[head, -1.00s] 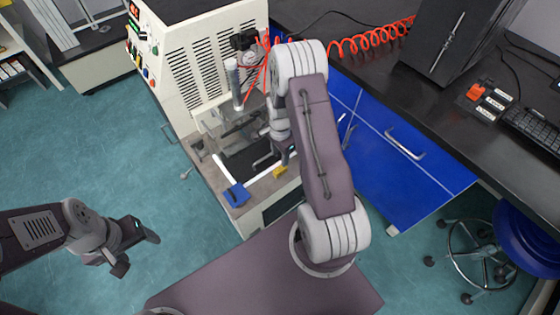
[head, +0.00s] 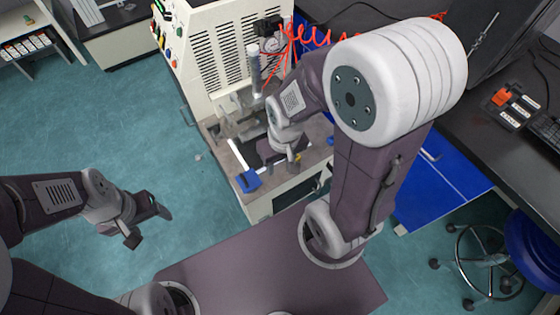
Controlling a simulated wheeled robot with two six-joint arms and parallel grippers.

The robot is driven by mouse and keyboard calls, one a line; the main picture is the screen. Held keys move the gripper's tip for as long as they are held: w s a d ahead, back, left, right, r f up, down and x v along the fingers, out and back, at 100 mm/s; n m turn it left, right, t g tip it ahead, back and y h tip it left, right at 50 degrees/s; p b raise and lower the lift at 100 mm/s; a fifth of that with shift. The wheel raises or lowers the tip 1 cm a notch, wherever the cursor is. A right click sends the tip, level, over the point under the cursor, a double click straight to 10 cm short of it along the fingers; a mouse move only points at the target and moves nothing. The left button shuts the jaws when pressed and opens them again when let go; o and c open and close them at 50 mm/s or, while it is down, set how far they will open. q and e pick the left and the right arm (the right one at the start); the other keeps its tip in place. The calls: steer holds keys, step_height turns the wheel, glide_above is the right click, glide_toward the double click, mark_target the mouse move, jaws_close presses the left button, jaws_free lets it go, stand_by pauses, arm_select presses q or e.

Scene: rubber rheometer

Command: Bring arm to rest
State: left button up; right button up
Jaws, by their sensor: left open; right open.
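My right arm (head: 375,180) rises from my base, bends at a large elbow close to the camera and reaches to the rheometer. Its gripper (head: 291,158) is open, over the front ledge of the machine, pointing down; its fingers are small and partly hidden by the wrist. I see nothing held in it. My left gripper (head: 148,223) is open and empty, over the floor at the left.
The cream rheometer (head: 215,60) has a front ledge with a blue-handled piece (head: 248,181). A blue stool (head: 535,240) is at far right. The floor (head: 110,140) at left is clear.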

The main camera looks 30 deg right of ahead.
step_height(320, 180, up, 18)
steer(key=p, duration=1.8)
steer(key=shift+r, duration=0.15)
